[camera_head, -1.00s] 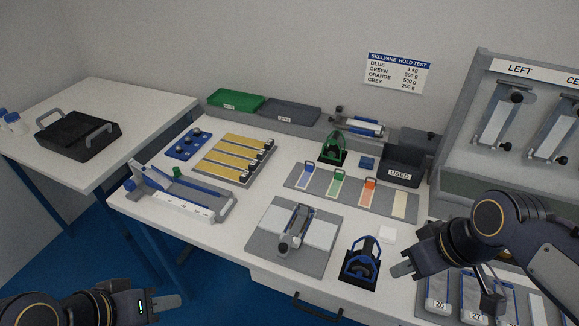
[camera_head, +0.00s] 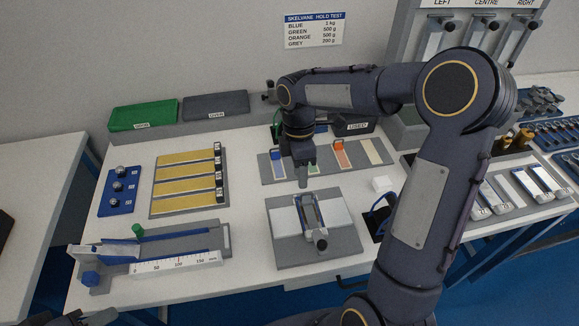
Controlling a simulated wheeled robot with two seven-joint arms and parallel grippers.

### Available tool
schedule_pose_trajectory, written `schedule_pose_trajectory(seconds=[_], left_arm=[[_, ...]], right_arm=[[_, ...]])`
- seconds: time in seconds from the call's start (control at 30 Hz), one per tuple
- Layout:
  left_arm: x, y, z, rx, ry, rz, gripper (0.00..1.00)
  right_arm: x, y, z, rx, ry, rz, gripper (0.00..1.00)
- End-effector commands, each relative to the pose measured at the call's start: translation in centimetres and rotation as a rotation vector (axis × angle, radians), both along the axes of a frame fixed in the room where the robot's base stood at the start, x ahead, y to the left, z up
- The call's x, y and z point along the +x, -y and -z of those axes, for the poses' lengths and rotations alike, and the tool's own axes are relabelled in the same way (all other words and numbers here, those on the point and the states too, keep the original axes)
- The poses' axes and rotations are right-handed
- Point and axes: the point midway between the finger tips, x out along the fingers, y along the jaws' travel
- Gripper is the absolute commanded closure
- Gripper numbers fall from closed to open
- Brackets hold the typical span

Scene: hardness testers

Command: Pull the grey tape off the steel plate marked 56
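A steel plate (camera_head: 309,213) lies in a holder in the middle of a grey board with white pads (camera_head: 279,224). I cannot read the number 56 on any plate, and no grey tape is clearly distinguishable. My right gripper (camera_head: 303,185) points down just behind the plate's far end, in front of the strip board. It hides part of the green-tabbed strip (camera_head: 313,168). Its fingers overlap from this side, so their opening is unclear. Only the tip of my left gripper (camera_head: 98,318) shows at the bottom left.
The strip board (camera_head: 375,168) also carries orange and pale strips. A "USED" bin (camera_head: 358,124) stands behind it. Numbered plates (camera_head: 500,192) lie at the right. A ruler jig (camera_head: 165,264) and a gold-strip rack (camera_head: 188,207) stand left. My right arm hides much of the right.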

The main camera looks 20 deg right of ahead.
Motion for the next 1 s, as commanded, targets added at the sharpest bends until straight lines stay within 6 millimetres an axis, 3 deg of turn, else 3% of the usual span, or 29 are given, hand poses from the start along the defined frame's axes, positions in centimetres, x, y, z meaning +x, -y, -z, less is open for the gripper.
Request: schedule_pose_trajectory(seconds=[0.4,0.83,1.0], left_arm=[[0.0,0.0,0.1,0.000,0.000,0.000,0.64],[0.0,0.0,0.2,0.000,0.000,0.000,0.64],[0.0,0.0,0.2,0.000,0.000,0.000,0.64]], right_arm=[[-1.3,-0.3,5.9,0.000,-0.003,0.003,0.64],[-1.5,-0.3,6.9,0.000,0.000,0.004,0.64],[-1.4,-0.3,6.9,0.000,0.000,0.004,0.85]])
